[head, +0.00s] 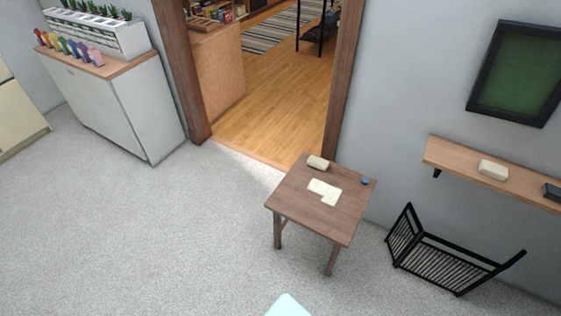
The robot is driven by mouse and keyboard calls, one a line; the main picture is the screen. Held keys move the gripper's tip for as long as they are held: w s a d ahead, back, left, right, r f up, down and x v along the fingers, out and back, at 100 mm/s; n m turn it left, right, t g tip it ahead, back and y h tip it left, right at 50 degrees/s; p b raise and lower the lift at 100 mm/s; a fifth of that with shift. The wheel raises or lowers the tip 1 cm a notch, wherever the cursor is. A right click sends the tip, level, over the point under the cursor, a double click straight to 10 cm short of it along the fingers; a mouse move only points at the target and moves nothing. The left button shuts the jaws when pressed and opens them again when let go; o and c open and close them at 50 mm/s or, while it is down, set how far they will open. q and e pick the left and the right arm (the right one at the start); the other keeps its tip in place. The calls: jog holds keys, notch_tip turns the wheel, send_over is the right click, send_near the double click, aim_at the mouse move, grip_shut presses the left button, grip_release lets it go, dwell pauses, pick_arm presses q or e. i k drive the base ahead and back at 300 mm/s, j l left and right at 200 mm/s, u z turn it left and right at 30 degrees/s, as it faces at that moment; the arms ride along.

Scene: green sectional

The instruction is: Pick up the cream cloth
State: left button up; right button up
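The cream cloth (324,190) lies flat on top of a small brown wooden table (308,206). It looks like an uneven, notched flat shape. A cream block-like object (318,162) sits behind it near the table's back edge, and a small blue round object (365,181) lies at the table's right corner. Neither of my grippers shows in the head view.
A doorway with a wood floor (285,100) opens behind the table. A white cabinet (120,105) stands at the left. A wall shelf (455,162) and a black slatted rack (440,262) are at the right. Grey carpet (150,230) is clear left of the table.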

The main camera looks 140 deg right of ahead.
aim_at(317, 162)
jog(key=z, duration=5)
jog(key=k, duration=0.35)
jog(key=k+z, duration=0.15)
jog(key=z, duration=0.35)
jog(key=k+l+z, duration=0.1)
jog(key=z, duration=2.2)
jog(key=k+j+z, duration=0.15)
jog(key=j+z, duration=0.15)
jog(key=k+j+z, duration=0.2)
jog(key=j+z, duration=0.15)
jog(key=j, duration=0.1)
